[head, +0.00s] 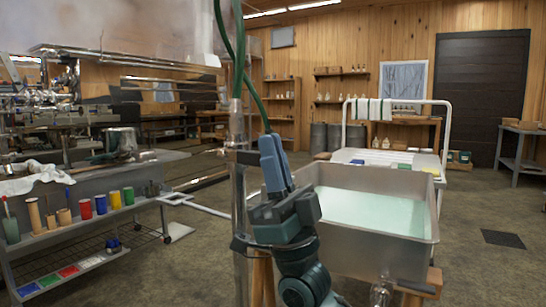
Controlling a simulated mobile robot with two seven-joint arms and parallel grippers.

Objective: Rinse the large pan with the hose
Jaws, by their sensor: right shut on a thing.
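The large pan (345,245) is a deep rectangular metal basin right of centre, with pale green liquid (375,211) in it and a valve fitting (381,293) low on its front. The green hose (247,85) hangs from the top and runs down to my right gripper (275,162). My right gripper is shut on the hose end beside the pan's left edge. The blue jaws hide most of the held part, and no outlet or water stream is clear. My left gripper is not in view.
A vertical metal pipe (237,190) stands just left of my right gripper. A cart with coloured jars (86,209) and a cloth (35,178) is at left. A white-framed cart (344,140) with hanging towels stands behind the pan. The floor at right is open around a dark mat (503,238).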

